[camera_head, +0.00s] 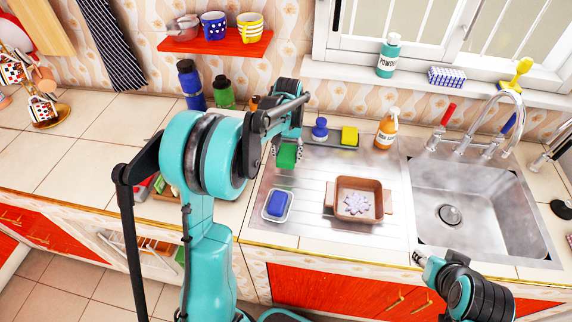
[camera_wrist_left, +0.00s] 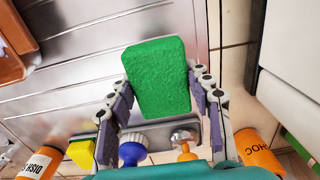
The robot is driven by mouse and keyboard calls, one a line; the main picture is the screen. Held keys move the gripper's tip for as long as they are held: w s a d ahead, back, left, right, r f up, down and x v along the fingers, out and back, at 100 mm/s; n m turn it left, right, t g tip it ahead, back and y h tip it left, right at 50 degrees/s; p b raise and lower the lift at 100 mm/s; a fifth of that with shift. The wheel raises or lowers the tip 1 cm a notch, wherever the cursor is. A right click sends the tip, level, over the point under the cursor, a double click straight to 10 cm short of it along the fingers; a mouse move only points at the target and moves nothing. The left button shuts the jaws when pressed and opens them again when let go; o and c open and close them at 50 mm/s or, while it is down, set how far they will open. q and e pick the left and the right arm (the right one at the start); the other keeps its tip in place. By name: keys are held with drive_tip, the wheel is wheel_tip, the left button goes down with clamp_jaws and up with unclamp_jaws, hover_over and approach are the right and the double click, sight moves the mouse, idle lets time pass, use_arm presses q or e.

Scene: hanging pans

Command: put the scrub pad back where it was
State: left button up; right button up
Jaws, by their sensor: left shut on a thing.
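The green scrub pad (camera_head: 287,157) is held above the drainboard, near its back left. It fills the middle of the left wrist view (camera_wrist_left: 158,75). My left gripper (camera_head: 286,150) is shut on it, with a finger along each side. Below and behind the pad is a grey tray (camera_head: 334,144) holding a blue-topped item (camera_head: 320,129) and a yellow sponge (camera_head: 349,136). The left part of this tray is hidden by my arm in the head view. My right gripper (camera_head: 421,259) is at the counter's front edge, away from the pad; its jaws are unclear.
A blue sponge in a clear dish (camera_head: 277,205) and a brown square pan (camera_head: 360,183) sit on the drainboard. An orange soap bottle (camera_head: 387,130) stands right of the tray. The sink (camera_head: 488,195) is further right. Blue (camera_head: 190,85) and green (camera_head: 223,93) bottles stand at the wall.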

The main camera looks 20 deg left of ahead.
use_arm(q)
drive_tip(key=shift+a+f, duration=0.15)
drive_tip(key=shift+a, duration=0.05)
drive_tip(key=shift+f+b, duration=0.8)
drive_tip(key=shift+f, duration=1.15)
drive_tip(key=shift+f, duration=0.15)
drive_tip(key=o, duration=1.3)
